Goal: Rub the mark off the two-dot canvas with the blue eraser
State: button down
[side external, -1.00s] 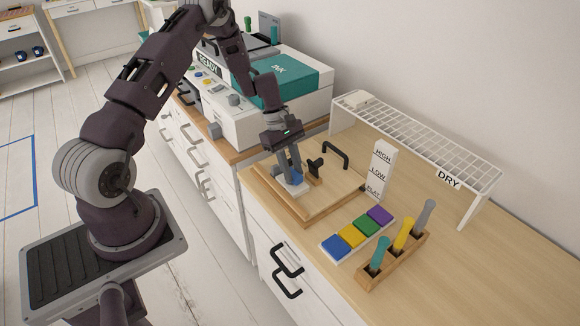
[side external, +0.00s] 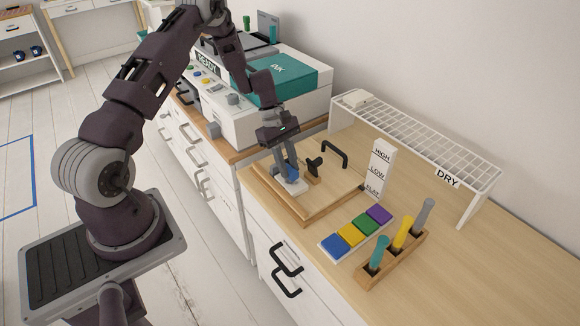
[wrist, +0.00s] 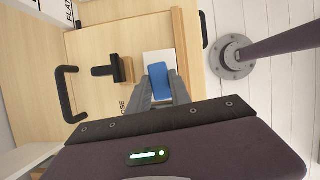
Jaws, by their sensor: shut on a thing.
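My gripper (side external: 288,172) is shut on the blue eraser (side external: 293,175), low over a small white canvas (side external: 297,188) on the wooden board. In the wrist view the blue eraser (wrist: 159,82) sits between my fingertips (wrist: 163,92), over the white canvas (wrist: 154,57). The eraser covers much of the canvas, and I cannot tell whether it touches the surface. No mark or dots can be made out on the visible part.
The wooden board (side external: 322,205) has a dark clamp (side external: 314,166) and a black handle (side external: 336,154) beside the canvas. Colored pads (side external: 351,235), a tool holder (side external: 389,259), a HIGH/LOW/FLAT block (side external: 381,168) and a wire DRY rack (side external: 415,135) stand to the right.

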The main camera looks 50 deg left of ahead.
aim_at(293, 172)
jog(key=shift+d, duration=0.95)
jog(key=shift+d+r, duration=0.15)
jog(key=shift+r, duration=0.05)
jog(key=shift+f, duration=0.1)
jog(key=shift+r, duration=3.15)
